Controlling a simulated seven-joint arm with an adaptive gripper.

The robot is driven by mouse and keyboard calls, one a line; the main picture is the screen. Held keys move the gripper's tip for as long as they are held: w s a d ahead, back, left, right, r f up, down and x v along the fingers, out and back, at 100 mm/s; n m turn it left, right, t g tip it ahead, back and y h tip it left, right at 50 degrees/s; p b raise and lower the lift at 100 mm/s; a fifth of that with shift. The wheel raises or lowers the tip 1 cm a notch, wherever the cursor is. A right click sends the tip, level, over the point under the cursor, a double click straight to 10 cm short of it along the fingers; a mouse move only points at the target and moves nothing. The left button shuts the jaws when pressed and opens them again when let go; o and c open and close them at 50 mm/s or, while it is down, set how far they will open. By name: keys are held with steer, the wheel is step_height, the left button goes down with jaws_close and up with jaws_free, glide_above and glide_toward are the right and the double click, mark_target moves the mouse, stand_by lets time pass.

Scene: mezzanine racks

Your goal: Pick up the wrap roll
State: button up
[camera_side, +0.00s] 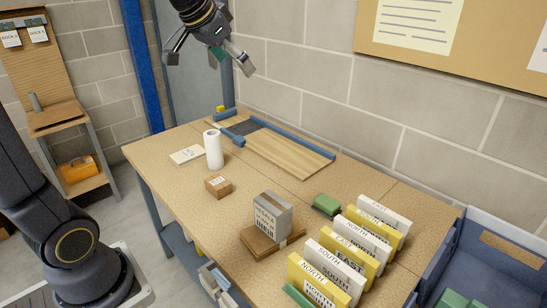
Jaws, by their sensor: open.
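The wrap roll (213,149) is a white cylinder standing upright on the tan worktable, toward its left end. A pale labelled card or pad (186,155) lies just to its left. My gripper (212,60) is open and empty at the top of the picture, well above the table. It is apart from the roll, over the back left part of the table in the picture. Its dark fingers are spread wide. Nothing hides the roll.
A wooden board with blue rails (285,158) lies behind the roll. A small brown box (218,187), a grey box (272,214) on a brown stack, and several yellow and white labelled blocks (362,240) stand to the right. A block wall borders the back.

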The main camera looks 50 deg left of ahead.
steer(key=w+a+f+n, duration=0.1)
steer(key=w+a+f, duration=0.1)
steer(key=w+a, duration=0.3)
steer(key=w+a+f+n, duration=0.1)
steer(key=w+a+f, duration=0.15)
steer(key=a, duration=0.45)
steer(key=n+g, duration=0.3)
glide_above(212, 137)
steer(key=s, duration=0.4)
step_height(212, 137, down, 16)
steer(key=shift+y, duration=0.3)
steer(key=x, duration=1)
steer(key=shift+a+f, duration=0.15)
steer(key=shift+a, duration=0.05)
steer(key=x, duration=0.5)
steer(key=shift+f, duration=0.45)
steer(key=shift+a+r, duration=0.1)
jaws_close()
